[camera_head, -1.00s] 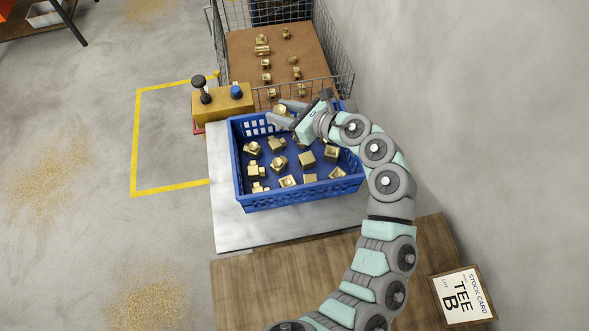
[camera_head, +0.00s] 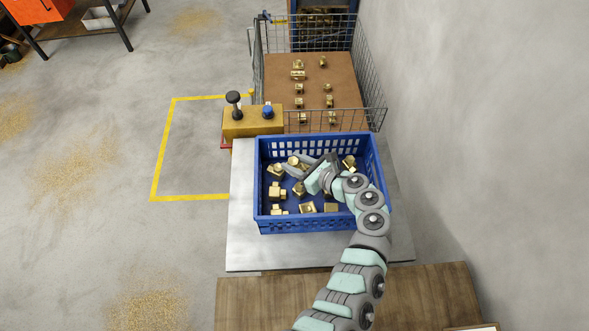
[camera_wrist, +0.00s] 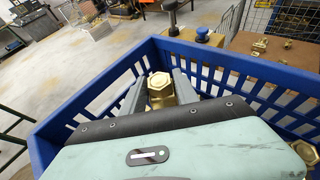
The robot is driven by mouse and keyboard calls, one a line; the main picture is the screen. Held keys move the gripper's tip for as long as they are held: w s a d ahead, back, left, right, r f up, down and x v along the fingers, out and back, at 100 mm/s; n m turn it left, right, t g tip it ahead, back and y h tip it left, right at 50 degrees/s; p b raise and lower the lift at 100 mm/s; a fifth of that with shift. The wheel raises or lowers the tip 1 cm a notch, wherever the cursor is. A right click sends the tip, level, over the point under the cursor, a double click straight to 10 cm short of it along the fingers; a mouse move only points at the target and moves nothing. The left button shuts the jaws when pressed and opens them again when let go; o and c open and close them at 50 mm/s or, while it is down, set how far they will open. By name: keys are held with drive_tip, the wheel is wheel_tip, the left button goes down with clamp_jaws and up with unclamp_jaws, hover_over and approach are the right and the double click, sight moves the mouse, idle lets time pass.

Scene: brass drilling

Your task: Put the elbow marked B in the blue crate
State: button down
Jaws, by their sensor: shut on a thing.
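The blue crate (camera_head: 318,226) stands on a pale board and holds several brass fittings, such as one at its left (camera_head: 276,191). My gripper (camera_head: 294,164) is inside the crate's outline, towards its back left. It is shut on a brass fitting (camera_wrist: 161,86) with a hexagonal end, which shows between the fingers in the wrist view. I cannot read any letter on the fittings, so I cannot tell which is the elbow marked B. My gripper and wrist hide part of the crate's contents.
Behind the crate stands a wire cage (camera_head: 376,92) with several brass fittings on a brown board (camera_head: 312,78). A yellow box (camera_head: 250,122) with a black lever and blue button is at the back left. A wall runs along the right.

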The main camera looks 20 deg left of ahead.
drive_tip(key=shift+w+f, duration=0.15)
drive_tip(key=shift+f, duration=2.15)
drive_tip(key=shift+f+b, duration=0.2)
drive_tip(key=shift+b, duration=0.2)
drive_tip(key=c, duration=0.9)
unclamp_jaws()
drive_tip(key=shift+r, duration=0.15)
drive_tip(key=shift+r+p, duration=0.2)
drive_tip(key=shift+p, duration=0.3)
drive_tip(key=v, duration=0.2)
drive_tip(key=b+v, duration=0.1)
drive_tip(key=v, duration=0.3)
drive_tip(key=shift+d+f+b, duration=0.15)
drive_tip(key=shift+f+b, duration=0.1)
drive_tip(key=shift+b, duration=0.05)
drive_tip(key=shift+s+d+r, duration=0.3)
drive_tip(key=shift+d, duration=0.2)
